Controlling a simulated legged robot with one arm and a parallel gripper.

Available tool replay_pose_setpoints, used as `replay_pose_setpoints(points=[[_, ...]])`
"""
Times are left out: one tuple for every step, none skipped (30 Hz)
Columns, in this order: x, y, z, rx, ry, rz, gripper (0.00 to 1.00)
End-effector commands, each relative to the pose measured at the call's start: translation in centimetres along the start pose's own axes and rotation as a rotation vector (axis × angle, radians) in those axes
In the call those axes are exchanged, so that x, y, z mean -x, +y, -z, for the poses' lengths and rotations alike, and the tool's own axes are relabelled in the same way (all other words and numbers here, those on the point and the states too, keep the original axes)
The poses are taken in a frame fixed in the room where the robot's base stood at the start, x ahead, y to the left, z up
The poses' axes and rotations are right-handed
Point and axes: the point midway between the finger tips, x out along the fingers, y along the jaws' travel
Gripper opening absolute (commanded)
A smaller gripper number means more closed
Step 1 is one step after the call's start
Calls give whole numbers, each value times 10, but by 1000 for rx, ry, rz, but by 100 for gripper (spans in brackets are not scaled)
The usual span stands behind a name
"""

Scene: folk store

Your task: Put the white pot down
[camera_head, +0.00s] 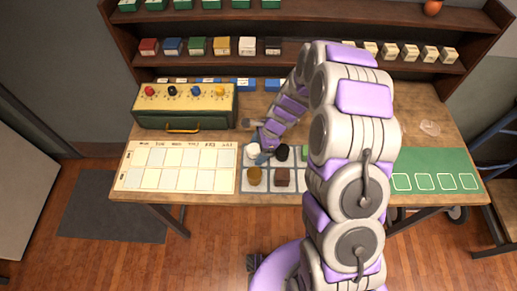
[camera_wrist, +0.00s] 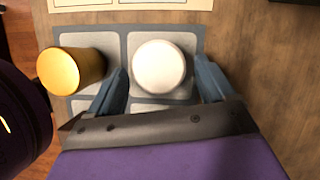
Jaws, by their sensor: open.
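The white pot (camera_wrist: 159,66) stands in one cell of a grey gridded mat (camera_wrist: 112,50) on the table. In the wrist view my gripper (camera_wrist: 163,82) is open, one blue finger on each side of the pot, with a gap showing on both sides. In the head view the white pot (camera_head: 253,151) is at the mat's back left cell, and my gripper (camera_head: 262,157) is low beside it, partly hidden by my arm. A yellow-gold pot (camera_wrist: 72,70) stands in the neighbouring cell.
A cream grid card (camera_head: 180,167) lies left, a green card (camera_head: 435,170) right. A green case (camera_head: 185,106) stands behind; shelves (camera_head: 300,62) hold small boxes.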

Motion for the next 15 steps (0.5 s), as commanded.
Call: replay_pose_setpoints(points=[[8, -1, -1, 1, 1, 2, 83], [14, 0, -1, 0, 1, 2, 83], [21, 0, 0, -1, 1, 3, 83], [28, -1, 1, -1, 1, 5, 83], [34, -1, 1, -1, 1, 6, 83], [43, -1, 1, -2, 1, 6, 83], [50, -1, 1, -2, 0, 7, 83], [57, -1, 1, -2, -1, 6, 83], [65, 0, 2, -1, -1, 5, 83], [71, 0, 3, -1, -1, 6, 83], [77, -1, 3, -1, -1, 7, 83], [84, -1, 4, -1, -2, 7, 83], [88, 0, 4, -1, -2, 6, 83], [93, 0, 4, -2, -3, 5, 83], [98, 0, 4, -2, -3, 3, 83]])
